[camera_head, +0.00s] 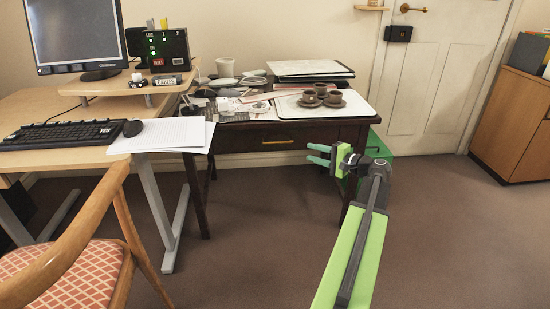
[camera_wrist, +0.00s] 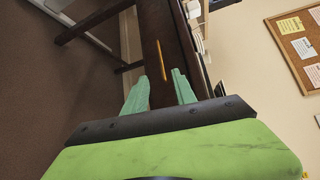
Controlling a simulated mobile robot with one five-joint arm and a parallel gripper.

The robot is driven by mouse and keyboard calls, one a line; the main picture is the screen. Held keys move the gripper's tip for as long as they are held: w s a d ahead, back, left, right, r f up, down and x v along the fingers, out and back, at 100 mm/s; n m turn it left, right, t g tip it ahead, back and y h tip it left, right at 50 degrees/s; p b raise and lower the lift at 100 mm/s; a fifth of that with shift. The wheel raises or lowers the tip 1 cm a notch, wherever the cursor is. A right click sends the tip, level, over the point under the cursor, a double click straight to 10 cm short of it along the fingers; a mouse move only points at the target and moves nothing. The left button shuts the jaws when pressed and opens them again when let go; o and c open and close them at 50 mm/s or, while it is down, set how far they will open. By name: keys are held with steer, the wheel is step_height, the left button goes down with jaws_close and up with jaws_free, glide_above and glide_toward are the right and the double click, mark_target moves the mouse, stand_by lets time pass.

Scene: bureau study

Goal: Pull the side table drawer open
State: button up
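The side table (camera_head: 196,195) is dark wood and stands against the wall beside the desk. Its drawer (camera_head: 325,134) is a dark front panel under the top and looks closed. A thin brass-yellow handle (camera_head: 277,142) lies across the drawer front, left of my gripper. My gripper (camera_head: 312,155) has pale green fingers pointing left, near the right part of the drawer front. In the wrist view the handle (camera_wrist: 162,60) is ahead, between the lines of the two fingers. The fingers of my gripper (camera_wrist: 161,80) are apart with nothing between them, and they do not touch the handle.
Cups (camera_head: 320,92) on a tray, papers and dishes crowd the table top. A desk with keyboard (camera_head: 62,134) and a wooden chair (camera_head: 75,265) stand at left. A green box (camera_head: 378,150) sits behind my arm. The carpet (camera_head: 245,240) before the table is clear.

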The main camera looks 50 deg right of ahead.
mark_target(278, 143)
steer(key=w, duration=0.5)
steer(key=w+a+f+b, duration=0.1)
steer(key=w, duration=0.5)
steer(key=w+f+b, duration=0.1)
steer(key=w, duration=0.5)
steer(key=shift+w+a+f, duration=0.15)
steer(key=shift+a, duration=0.2)
jaws_close()
stand_by(0.4)
